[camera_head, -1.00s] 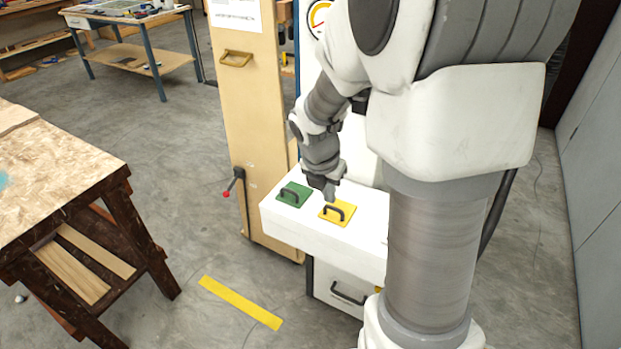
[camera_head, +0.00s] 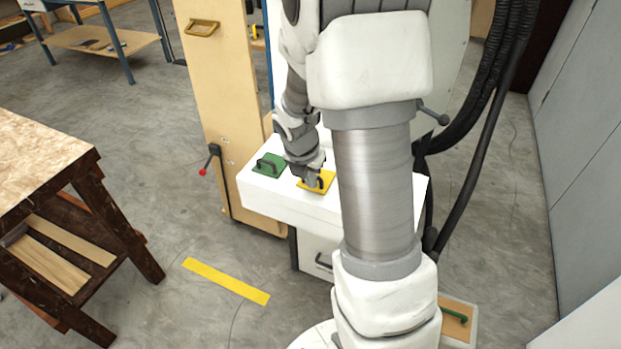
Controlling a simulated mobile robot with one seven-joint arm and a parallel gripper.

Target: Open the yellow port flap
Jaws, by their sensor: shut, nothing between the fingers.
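The yellow port flap (camera_head: 326,183) is a small square plate with a dark handle, on the top of a white machine box (camera_head: 281,204). It looks flat and closed. My gripper (camera_head: 311,181) is over the flap, right at its handle, and hides most of that handle. The gripper is shut with nothing between its fingers. Whether its fingertips touch the flap or handle, I cannot tell. A green flap (camera_head: 269,165) with a dark handle lies flat just to the left on the same top.
A wooden panel door (camera_head: 225,110) with a red-tipped lever stands behind the box. A workbench (camera_head: 40,165) is at the left. Dark hoses (camera_head: 492,130) hang at the right, near a grey wall (camera_head: 575,150). The floor with a yellow strip (camera_head: 226,281) is clear in front.

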